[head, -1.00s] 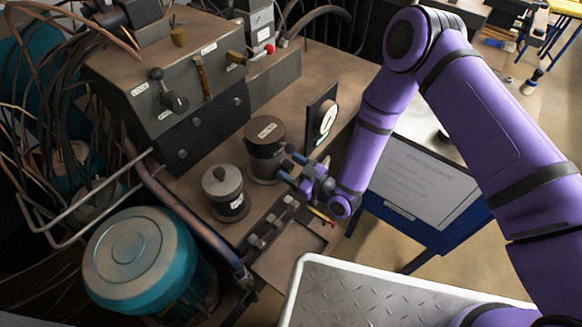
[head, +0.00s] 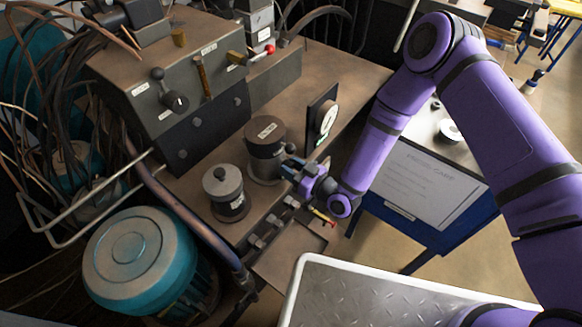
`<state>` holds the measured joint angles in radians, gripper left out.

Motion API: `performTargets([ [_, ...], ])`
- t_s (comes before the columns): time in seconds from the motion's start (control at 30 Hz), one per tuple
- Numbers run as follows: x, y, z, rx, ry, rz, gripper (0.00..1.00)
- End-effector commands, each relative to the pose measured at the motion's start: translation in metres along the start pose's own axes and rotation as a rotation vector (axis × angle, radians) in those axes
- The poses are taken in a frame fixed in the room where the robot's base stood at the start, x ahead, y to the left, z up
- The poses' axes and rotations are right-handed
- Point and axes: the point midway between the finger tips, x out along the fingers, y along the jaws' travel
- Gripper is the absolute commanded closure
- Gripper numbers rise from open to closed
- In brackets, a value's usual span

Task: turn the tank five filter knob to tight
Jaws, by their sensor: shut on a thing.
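A dark grey canister with a white label on its lid (head: 266,131) stands on the brown bench; the label is too small to read.
A smaller canister with a round top knob (head: 222,178) stands to the left. Valve fittings (head: 272,221) line the bench's front edge. A control box (head: 187,85) stands behind.

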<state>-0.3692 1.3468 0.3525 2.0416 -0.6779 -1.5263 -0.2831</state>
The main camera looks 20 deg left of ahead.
Motion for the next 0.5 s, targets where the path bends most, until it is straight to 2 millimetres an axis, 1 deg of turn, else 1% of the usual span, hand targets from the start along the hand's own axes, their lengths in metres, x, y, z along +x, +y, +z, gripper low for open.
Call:
performTargets([
  [0.1, -0.0013, 0.001, 0.0012, 0.08, -0.002, 0.003, 0.88],
  [0.17, -0.0012, 0.0008, 0.0013, 0.103, -0.003, 0.002, 0.88],
  [0.47, -0.001, 0.0, 0.0014, 0.115, -0.004, 0.0, 0.88],
  [0.5, -0.001, 0.0, 0.0015, 0.115, -0.004, 0.0, 0.62],
])
